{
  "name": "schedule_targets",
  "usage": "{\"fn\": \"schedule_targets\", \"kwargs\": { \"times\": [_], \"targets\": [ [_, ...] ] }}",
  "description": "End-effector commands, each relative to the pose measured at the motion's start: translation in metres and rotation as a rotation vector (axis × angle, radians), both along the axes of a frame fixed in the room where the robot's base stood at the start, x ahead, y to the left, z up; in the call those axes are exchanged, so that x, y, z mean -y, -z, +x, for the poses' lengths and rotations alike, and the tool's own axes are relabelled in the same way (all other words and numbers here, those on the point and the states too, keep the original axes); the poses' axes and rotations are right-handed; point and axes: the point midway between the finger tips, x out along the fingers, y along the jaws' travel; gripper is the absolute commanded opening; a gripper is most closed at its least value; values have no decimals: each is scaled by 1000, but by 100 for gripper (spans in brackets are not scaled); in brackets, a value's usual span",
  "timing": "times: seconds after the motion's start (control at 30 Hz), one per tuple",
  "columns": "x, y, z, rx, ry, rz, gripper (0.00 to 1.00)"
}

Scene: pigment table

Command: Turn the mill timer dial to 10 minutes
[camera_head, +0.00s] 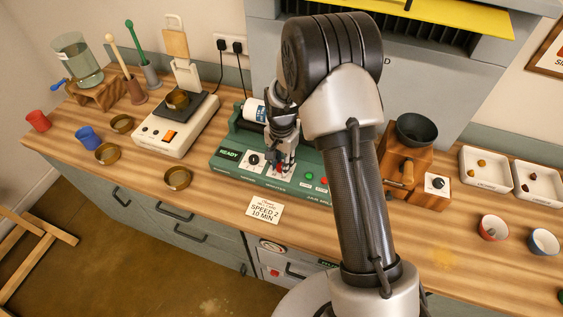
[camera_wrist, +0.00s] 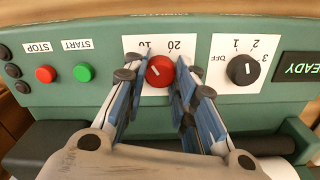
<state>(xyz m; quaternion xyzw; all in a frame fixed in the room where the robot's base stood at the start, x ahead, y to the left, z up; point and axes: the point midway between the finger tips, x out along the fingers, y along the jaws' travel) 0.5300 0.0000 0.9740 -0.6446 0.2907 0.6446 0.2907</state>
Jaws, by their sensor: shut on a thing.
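The green mill (camera_head: 228,165) stands on the counter with a lit READY display. Its red timer dial (camera_wrist: 160,70) sits on a white plate with upside-down numbers, 10 and 20 showing, in the wrist view. My gripper (camera_wrist: 165,82) is shut on this dial, one finger at each side. A white mark shows on the dial's face; the exact value it points to is unclear. In the head view my gripper (camera_head: 281,167) comes down onto the mill's front panel and largely hides the dial. The black speed dial (camera_wrist: 243,69) is beside it, apart from the fingers.
Green START (camera_wrist: 83,72) and red STOP (camera_wrist: 46,74) buttons are on the dial's other side. A card (camera_head: 264,211) reading "SPEED 2 10 MIN" lies in front of the mill. A scale (camera_head: 160,133) stands left, a wooden grinder (camera_head: 403,162) right.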

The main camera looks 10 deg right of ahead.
Motion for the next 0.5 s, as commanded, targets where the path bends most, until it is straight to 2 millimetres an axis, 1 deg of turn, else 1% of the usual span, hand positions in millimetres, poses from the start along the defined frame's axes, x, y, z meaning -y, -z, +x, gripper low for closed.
{"fn": "schedule_targets", "kwargs": {
  "times": [0.37, 0.4, 0.5],
  "targets": [
    [0, 0, 0, 0, 5, 0, 1],
    [0, 0, 0, 0, 4, 0, 26],
    [0, 0, 0, 0, 4, 0, 33]
  ]
}}
